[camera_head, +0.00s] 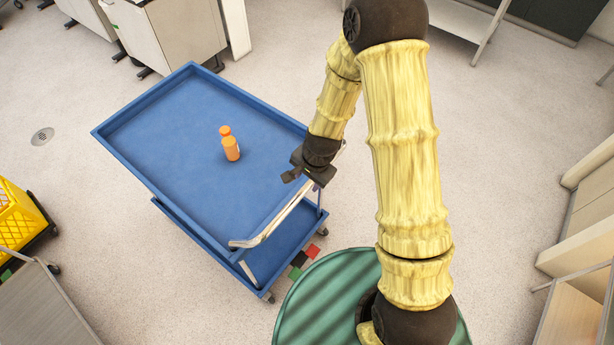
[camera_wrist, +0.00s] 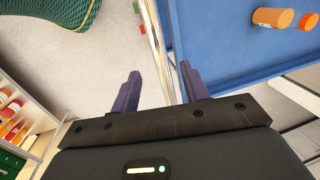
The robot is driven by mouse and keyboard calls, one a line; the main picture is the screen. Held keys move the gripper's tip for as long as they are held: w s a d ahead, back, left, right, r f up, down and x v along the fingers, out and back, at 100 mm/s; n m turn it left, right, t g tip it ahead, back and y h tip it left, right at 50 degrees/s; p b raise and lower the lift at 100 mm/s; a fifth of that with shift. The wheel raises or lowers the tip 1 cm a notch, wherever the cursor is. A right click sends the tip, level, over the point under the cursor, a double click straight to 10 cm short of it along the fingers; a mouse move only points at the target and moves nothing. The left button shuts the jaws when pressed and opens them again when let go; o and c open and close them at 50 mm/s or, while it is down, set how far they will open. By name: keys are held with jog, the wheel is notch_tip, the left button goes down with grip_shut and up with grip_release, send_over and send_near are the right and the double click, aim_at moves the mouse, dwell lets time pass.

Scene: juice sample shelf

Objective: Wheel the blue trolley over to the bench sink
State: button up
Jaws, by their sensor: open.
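The blue trolley (camera_head: 175,160) has two tray decks and casters and stands left of my arm. Its pale metal push handle (camera_head: 275,222) runs along the side nearest me. My gripper (camera_head: 300,172) is at the handle's far part. In the wrist view my gripper (camera_wrist: 160,82) is open, with the handle bar (camera_wrist: 158,50) running between its two fingers. I cannot tell if either finger touches it. I cannot make out a bench sink in either view.
A yellow crate (camera_head: 16,216) on a wheeled base stands at left. Pale cabinets (camera_head: 175,35) stand behind the trolley. A floor drain (camera_head: 42,136) lies at left. Wooden furniture (camera_head: 590,215) lines the right side. Open floor (camera_head: 500,130) lies right of my arm.

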aim_at(304, 189)
jog(key=f+b, duration=0.2)
jog(key=a+f+b, duration=0.1)
jog(key=f+b, duration=0.1)
jog(key=f, duration=0.1)
jog(key=w+f+b, duration=0.1)
jog(key=f, duration=0.2)
jog(key=shift+a+f+b, duration=0.15)
jog(key=shift+f+b, duration=0.05)
jog(key=shift+b, duration=0.2)
grip_shut()
jog(key=shift+w+r, duration=0.1)
